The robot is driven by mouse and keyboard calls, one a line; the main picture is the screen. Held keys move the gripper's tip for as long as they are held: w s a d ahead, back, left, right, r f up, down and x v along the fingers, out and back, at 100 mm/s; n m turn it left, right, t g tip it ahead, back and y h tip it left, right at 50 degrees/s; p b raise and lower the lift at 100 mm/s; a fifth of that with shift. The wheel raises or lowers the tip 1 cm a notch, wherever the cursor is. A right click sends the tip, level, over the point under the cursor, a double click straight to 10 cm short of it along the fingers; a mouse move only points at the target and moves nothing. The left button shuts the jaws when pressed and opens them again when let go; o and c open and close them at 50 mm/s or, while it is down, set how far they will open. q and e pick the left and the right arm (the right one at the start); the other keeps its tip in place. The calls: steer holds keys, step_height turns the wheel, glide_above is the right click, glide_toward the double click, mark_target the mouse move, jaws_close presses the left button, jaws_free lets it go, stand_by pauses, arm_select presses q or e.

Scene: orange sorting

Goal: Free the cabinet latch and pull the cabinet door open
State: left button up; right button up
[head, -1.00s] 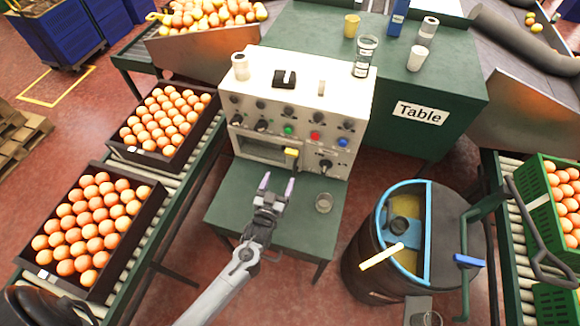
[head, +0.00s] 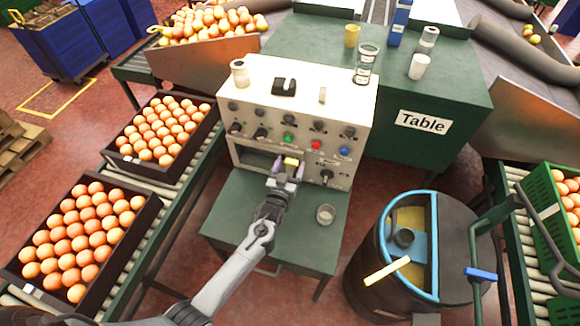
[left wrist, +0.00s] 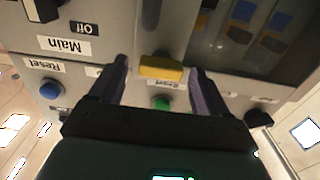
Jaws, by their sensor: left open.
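The cabinet (head: 300,95) is a cream box with rows of knobs and buttons, standing on a green stand. A yellow latch handle (head: 291,161) sits low on its front, beside a dark window-like panel (head: 257,160), which appears closed. My left gripper (head: 288,170) is open at the handle. In the left wrist view the yellow handle (left wrist: 160,68) lies between the two spread fingers, with gaps visible on both sides. The panel's window (left wrist: 250,40) shows at the right there, with blue and brown shapes behind it. My right gripper is not in view.
Crates of oranges (head: 150,170) line the left conveyor. A barrel (head: 375,270) stands at the right. Cups and a jar stand on and behind the cabinet.

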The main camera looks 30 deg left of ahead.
arm_select(q)
steer(key=shift+w+a, duration=0.1)
steer(key=shift+w, duration=0.2)
steer(key=shift+c, duration=0.2)
jaws_close()
